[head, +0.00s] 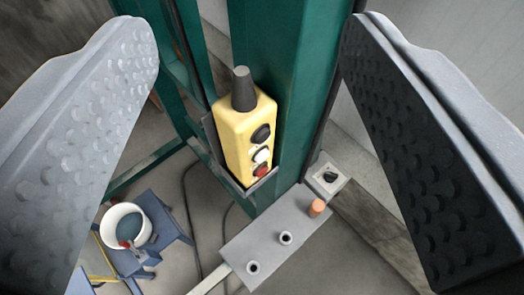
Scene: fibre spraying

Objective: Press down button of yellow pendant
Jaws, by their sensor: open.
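The yellow pendant (237,140) stands upright in a grey holder (262,183) on a green steel post, near the middle of the view. It has a dark grey cable boot on top. Its front face carries a black button (261,134) at the top, a white button (261,155) in the middle and a red button (261,171) at the bottom. Arrow marks on the buttons are too small to read. My gripper (250,100) is wide open, with one finger at each side of the picture. The pendant shows between the fingers, farther away, and neither finger appears to touch it.
The green post (285,60) rises behind the pendant. Below it is a grey plate (270,235) with two round fittings and an orange peg (317,207). A grey socket box (326,177) sits to the right. A white bucket (126,228) stands on a blue stool (165,222) at lower left.

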